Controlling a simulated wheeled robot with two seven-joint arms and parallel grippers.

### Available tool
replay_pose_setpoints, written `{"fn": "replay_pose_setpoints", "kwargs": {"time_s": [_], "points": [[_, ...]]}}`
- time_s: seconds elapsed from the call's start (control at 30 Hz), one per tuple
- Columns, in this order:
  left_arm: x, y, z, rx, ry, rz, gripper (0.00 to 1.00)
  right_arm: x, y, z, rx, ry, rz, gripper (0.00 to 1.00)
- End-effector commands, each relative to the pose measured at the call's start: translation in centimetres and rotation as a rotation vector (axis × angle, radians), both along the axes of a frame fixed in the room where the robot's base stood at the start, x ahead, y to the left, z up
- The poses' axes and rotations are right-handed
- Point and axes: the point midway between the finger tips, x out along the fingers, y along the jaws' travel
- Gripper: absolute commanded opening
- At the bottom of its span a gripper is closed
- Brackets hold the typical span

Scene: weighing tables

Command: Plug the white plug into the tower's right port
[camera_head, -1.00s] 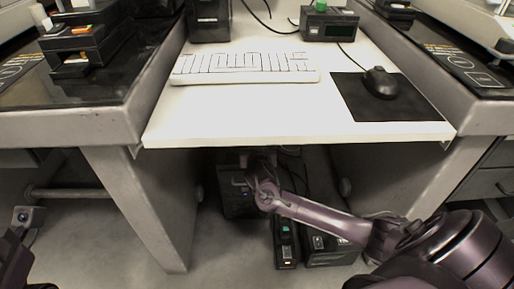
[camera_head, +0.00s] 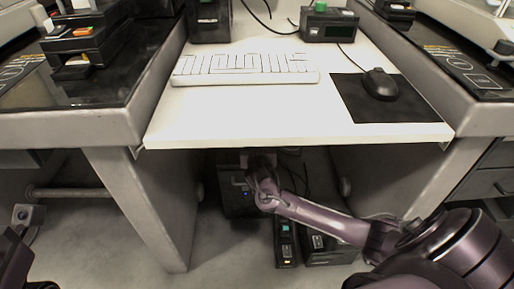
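The black tower (camera_head: 238,198) stands on the floor under the white desk, with a small blue light on its front. My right arm reaches in from the right, and its gripper (camera_head: 260,160) is under the desk's front edge, in front of the tower's upper part. The fingers are dark and tiny here, so I cannot tell whether they are open or hold anything. I cannot make out the white plug or the tower's ports. Part of my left arm shows at the lower left edge; its gripper is not seen.
The white desk (camera_head: 290,115) overhangs the tower and bears a keyboard (camera_head: 245,68), a black mat and a mouse (camera_head: 381,84). A black power strip (camera_head: 286,245) and a black box (camera_head: 330,252) lie on the floor beside the tower. Desk legs (camera_head: 140,205) flank the space.

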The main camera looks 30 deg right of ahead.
Motion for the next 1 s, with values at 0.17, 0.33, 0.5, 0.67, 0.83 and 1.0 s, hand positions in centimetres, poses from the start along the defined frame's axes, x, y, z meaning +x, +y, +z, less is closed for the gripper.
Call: {"fn": "replay_pose_setpoints", "kwargs": {"time_s": [0.17,0.33,0.5,0.67,0.83,1.0], "points": [[0.00,0.01,-0.01,0.000,0.000,0.000,0.36,0.00,-0.01,-0.01,0.000,0.000,0.000,0.09],[0.01,0.01,-0.01,0.000,0.000,0.000,0.36,0.00,-0.01,-0.01,0.000,0.000,0.000,0.09],[0.02,0.00,0.12,0.000,0.001,0.000,0.36,0.00,0.00,0.03,0.000,0.000,0.000,0.09],[0.03,0.01,0.44,0.000,0.001,0.000,0.36,0.00,0.00,0.06,0.001,0.000,0.000,0.09],[0.03,0.00,0.61,0.000,0.001,0.000,0.36,0.00,-0.04,0.02,0.000,0.000,-0.001,0.09],[0.04,0.00,0.57,0.000,0.001,0.000,0.36,0.00,-0.03,-0.02,0.000,0.000,0.000,0.09]]}}
